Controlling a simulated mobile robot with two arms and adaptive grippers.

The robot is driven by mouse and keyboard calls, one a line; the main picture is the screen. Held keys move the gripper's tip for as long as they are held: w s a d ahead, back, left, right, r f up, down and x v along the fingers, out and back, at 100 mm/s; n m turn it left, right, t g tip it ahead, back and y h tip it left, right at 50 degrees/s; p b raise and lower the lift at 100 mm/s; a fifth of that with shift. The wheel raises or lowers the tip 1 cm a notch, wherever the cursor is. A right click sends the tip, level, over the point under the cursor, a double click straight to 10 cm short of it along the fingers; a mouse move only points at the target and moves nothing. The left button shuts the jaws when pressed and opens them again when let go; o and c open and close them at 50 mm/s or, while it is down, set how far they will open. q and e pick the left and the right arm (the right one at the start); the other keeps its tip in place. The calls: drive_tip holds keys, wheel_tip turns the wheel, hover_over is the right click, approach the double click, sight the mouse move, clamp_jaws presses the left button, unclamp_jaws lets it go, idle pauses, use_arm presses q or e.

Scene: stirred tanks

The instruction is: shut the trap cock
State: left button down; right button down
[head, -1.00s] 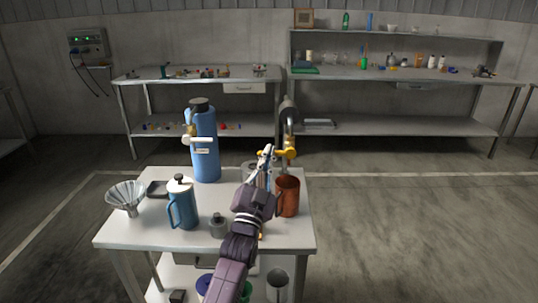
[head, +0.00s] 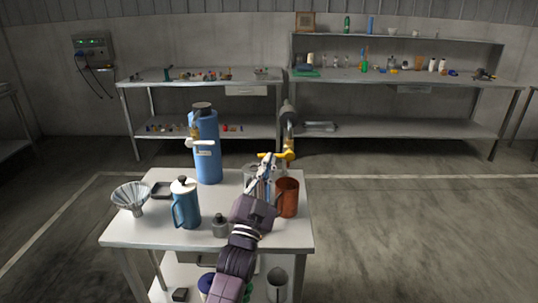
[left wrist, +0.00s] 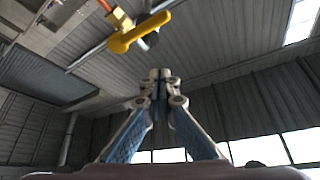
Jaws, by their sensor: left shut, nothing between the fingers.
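A cock with a yellow lever (head: 288,156) sits on a brass-coloured fitting below a dark cylinder (head: 288,116), above the back right of the white table. The lever also shows in the left wrist view (left wrist: 138,34), above and left of the fingertips. My left gripper (head: 266,164) is shut and empty, pointing up close to the lever's left end. In the left wrist view its fingertips (left wrist: 160,76) are together, with a gap to the lever in the picture. A second cock with a white lever (head: 201,143) is on the tall blue tank (head: 207,165). My right gripper is not in view.
Shelved benches stand along the back wall.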

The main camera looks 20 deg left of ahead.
use_arm(q)
drive_tip(key=s+f, duration=0.1)
drive_tip(key=s, duration=0.1)
drive_tip(key=s+d+f, duration=0.1)
drive_tip(key=shift+s+f+b, duration=0.35)
drive_tip(key=shift+f+b, duration=0.05)
